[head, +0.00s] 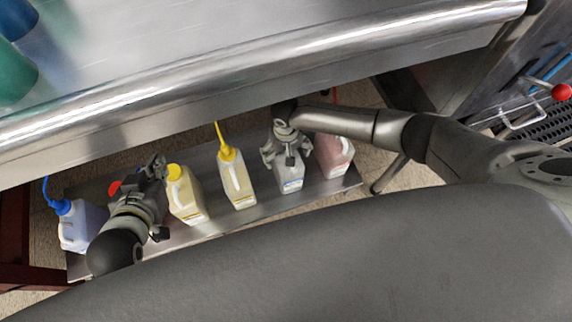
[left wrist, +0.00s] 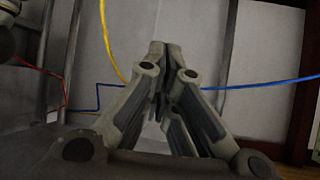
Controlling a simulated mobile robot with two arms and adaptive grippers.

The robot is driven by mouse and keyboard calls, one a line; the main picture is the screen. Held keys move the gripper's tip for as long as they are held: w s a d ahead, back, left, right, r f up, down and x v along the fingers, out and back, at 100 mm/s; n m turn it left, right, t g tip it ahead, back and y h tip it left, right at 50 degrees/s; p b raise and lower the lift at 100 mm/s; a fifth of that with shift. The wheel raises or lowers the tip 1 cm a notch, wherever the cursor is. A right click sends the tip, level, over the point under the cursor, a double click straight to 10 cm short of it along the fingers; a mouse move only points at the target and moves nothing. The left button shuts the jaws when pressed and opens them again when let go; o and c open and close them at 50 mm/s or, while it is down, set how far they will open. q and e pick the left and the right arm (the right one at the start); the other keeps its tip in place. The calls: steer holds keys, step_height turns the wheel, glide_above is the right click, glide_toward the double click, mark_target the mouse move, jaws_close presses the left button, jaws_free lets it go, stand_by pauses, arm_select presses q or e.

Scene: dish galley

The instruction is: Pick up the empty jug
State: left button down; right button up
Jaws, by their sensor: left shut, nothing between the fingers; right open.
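Several jugs stand in a row on a low metal shelf. A pale greyish jug (head: 290,180) with a small blue label is under my right gripper (head: 286,155), which is open at its top. The gripper hides the jug's neck, and I cannot tell whether they touch. To its left are a pale yellow jug (head: 237,185) with a yellow cap and tube, and another yellow-capped jug (head: 187,200). My left gripper (head: 157,163) is shut and empty, left of that jug. It also shows in the left wrist view (left wrist: 163,48). I cannot tell any jug's fill for sure.
A pink jug (head: 333,157) stands right of the grey one. A blue-capped jug (head: 78,228) stands at the left end; a red cap (head: 115,188) shows beside my left arm. Yellow (left wrist: 106,45) and blue tubes (left wrist: 265,83) cross the left wrist view.

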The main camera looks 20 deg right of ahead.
arm_select(q)
steer(key=shift+w+d+r+t, duration=0.2)
steer(key=shift+w+r+t, duration=0.2)
steer(key=shift+r, duration=0.1)
steer(key=shift+w+d+r+t, duration=0.2)
steer(key=shift+w+r+t, duration=0.1)
steer(key=shift+w+r, duration=0.15)
arm_select(e)
steer(key=shift+f, duration=0.55)
steer(key=c, duration=1.4)
